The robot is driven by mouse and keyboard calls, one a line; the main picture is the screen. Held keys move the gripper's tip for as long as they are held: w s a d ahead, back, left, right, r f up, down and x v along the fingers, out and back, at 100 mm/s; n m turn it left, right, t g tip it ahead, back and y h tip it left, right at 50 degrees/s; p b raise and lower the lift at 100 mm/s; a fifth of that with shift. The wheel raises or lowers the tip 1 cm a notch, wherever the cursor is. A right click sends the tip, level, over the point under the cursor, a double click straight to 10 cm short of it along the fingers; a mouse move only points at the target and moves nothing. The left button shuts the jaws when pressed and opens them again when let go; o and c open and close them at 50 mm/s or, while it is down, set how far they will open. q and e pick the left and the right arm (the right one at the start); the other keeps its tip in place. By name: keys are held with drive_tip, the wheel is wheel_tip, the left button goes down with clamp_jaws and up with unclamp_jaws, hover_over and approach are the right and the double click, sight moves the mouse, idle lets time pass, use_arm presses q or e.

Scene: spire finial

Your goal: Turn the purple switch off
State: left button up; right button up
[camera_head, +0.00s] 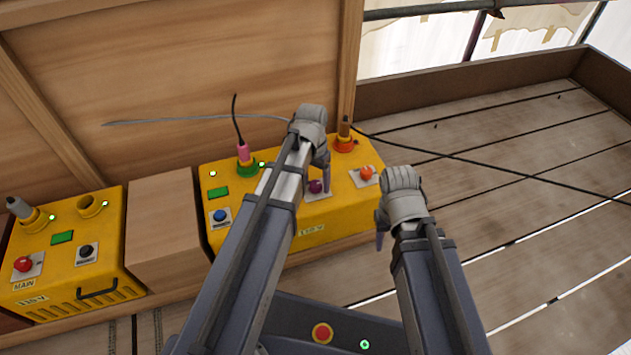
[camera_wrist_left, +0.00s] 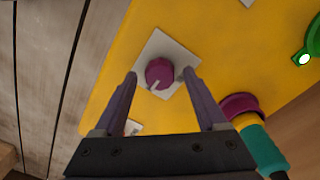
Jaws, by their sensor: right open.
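The purple switch (camera_head: 316,186) is a round knob on a white plate on the front of the middle yellow box (camera_head: 345,215). In the left wrist view the purple knob (camera_wrist_left: 160,72) has a white pointer mark aimed toward the lower left. My left gripper (camera_head: 320,184) is at the knob, with its fingers open. In the left wrist view its fingertips (camera_wrist_left: 160,78) are on either side of the knob, with a small gap on each side. My right gripper (camera_head: 382,235) hangs to the right of the box, open and empty.
The box also carries a blue knob (camera_head: 219,216), a red-orange knob (camera_head: 367,174), a pink plug (camera_head: 243,152) and an orange socket (camera_head: 344,144). A purple socket with a teal plug (camera_wrist_left: 252,135) stands near my left fingers. Another yellow box (camera_head: 105,250) is at left; planks at right are open.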

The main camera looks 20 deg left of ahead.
use_arm(q)
clamp_jaws()
idle(0.4)
drive_tip(key=n, duration=0.4)
drive_tip(key=shift+n, duration=0.4)
drive_tip(key=n, duration=0.4)
drive_tip(key=shift+n+t, duration=0.3)
drive_tip(key=n, duration=0.4)
drive_tip(key=shift+s, duration=0.1)
drive_tip(key=shift+n, duration=2.4)
